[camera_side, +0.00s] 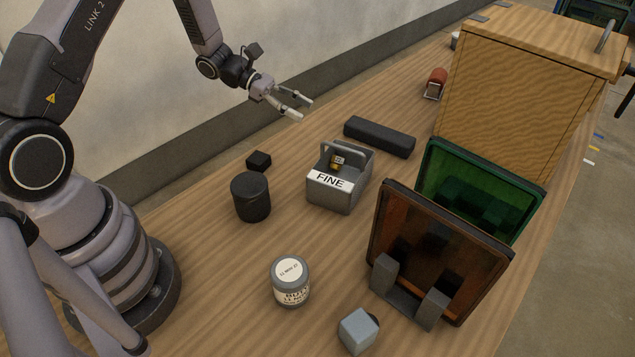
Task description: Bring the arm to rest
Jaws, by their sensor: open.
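My gripper (307,107) is in the upper middle of the side view, at the end of my arm. Its two fingers are apart, and nothing shows between them. It hangs above the far part of the wooden table (200,230), clear of the objects there. A grey caddy labelled FINE (330,187) stands below it and a little to the right, with a small yellow and dark item (338,162) inside.
A dark bar (380,137), black block (259,161), dark cylinder (252,198), labelled jar (289,282) and grey cube (358,331) stand on the table. An amber panel (430,250), green panel (480,190) and wooden cabinet (520,95) are right. A wall runs behind.

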